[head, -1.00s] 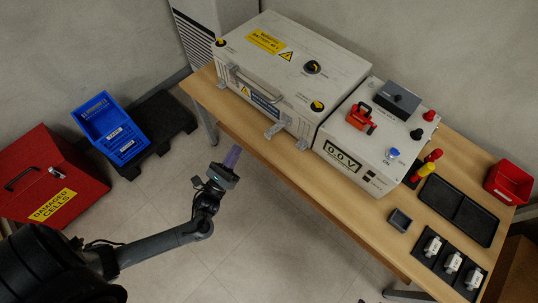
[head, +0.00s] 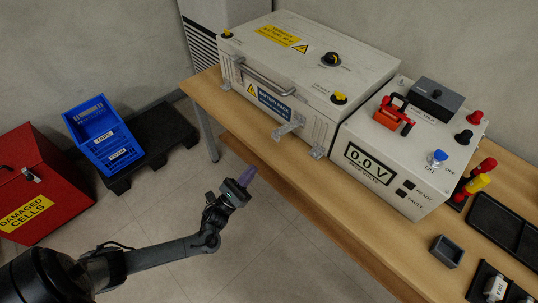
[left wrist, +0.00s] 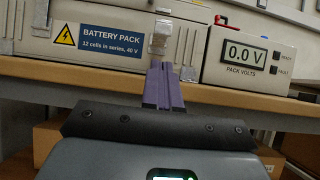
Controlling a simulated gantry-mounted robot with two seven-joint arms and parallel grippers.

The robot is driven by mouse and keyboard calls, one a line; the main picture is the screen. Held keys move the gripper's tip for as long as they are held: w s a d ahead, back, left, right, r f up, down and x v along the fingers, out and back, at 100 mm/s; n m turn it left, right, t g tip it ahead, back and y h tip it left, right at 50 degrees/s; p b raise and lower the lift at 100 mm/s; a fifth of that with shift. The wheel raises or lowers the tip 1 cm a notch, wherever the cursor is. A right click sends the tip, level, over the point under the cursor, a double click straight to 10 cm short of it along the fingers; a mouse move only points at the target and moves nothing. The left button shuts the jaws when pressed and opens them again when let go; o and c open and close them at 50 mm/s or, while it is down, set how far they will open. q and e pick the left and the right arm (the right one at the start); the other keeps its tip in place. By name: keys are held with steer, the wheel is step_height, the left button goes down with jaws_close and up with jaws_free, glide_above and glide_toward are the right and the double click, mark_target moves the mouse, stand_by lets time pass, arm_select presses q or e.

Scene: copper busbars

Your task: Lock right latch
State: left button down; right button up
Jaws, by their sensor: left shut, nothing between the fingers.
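The white battery pack case (head: 300,60) stands on the table with a blue label on its front. The right latch (head: 288,127), a pale metal piece, is on the front face right of the label; it also shows in the left wrist view (left wrist: 160,38). I cannot tell whether it is locked. My right gripper is not in view.
A metal bracket (head: 317,152) sits at the case's lower right corner. The tester box (head: 370,165) reading 0.0 V stands right of the case. The wooden table edge (head: 300,190) lies between gripper and case.

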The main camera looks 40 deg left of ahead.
arm_select(q)
steer(key=shift+f, duration=0.1)
steer(key=shift+w, duration=0.1)
stand_by(0.3)
steer(key=b+x, duration=0.3)
steer(key=x, duration=0.6)
steer(key=shift+f, duration=0.1)
steer(key=shift+w+r, duration=0.3)
steer(key=shift+w, duration=0.1)
